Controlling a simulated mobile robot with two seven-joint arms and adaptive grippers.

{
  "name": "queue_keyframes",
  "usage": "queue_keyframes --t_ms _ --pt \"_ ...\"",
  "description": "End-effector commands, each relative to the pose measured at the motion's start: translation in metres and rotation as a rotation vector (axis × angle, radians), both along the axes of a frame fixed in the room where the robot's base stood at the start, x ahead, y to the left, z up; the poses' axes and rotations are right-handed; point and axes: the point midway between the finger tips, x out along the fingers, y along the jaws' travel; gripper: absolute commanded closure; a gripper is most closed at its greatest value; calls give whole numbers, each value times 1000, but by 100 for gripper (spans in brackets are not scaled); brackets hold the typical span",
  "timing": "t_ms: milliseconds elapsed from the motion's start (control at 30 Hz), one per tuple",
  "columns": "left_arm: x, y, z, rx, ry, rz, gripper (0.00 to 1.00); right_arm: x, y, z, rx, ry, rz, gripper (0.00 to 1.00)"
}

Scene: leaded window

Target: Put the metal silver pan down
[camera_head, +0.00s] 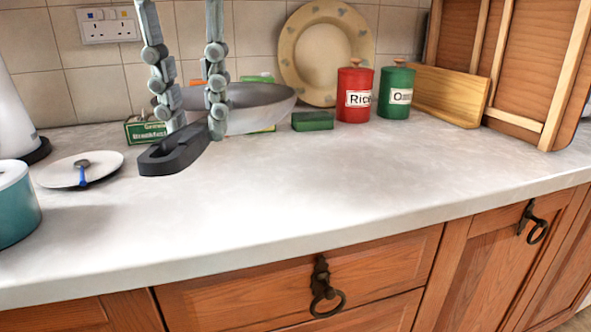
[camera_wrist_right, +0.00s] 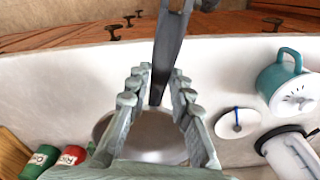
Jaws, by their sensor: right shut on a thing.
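The silver pan (camera_head: 265,105) has a shallow round bowl and a dark grey handle (camera_head: 170,158) pointing toward the front left. It is over the back of the worktop (camera_head: 330,205). I cannot tell whether its base touches the surface. My right gripper (camera_head: 195,128) comes down from above and is shut on the handle near the bowl. In the right wrist view, the handle (camera_wrist_right: 168,45) runs between the fingers (camera_wrist_right: 160,92), and the bowl (camera_wrist_right: 150,138) lies partly hidden behind them. My left gripper is not in view.
A red canister (camera_head: 355,95), green canister (camera_head: 396,92), green block (camera_head: 312,121) and cream plate (camera_head: 326,52) stand behind and right of the pan. A green box (camera_head: 143,130), white plate (camera_head: 80,170) and teal pot (camera_head: 16,205) are left. The worktop's front middle is clear.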

Motion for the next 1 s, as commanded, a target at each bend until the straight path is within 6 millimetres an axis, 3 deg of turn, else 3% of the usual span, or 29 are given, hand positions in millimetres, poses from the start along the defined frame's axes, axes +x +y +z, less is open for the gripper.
queue_keyframes --t_ms 300,500,667,900,1000 --pt "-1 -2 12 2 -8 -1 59 33 -63 -41 0 -1 -6 100" --pt "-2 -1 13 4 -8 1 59 47 -88 -58 0 -1 -4 100" --pt "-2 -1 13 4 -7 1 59 49 -93 -66 -1 -1 0 100" --pt "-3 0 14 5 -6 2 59 49 -94 -98 -1 -2 -1 100" --pt "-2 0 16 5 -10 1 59 49 -93 -102 0 -1 -2 100"
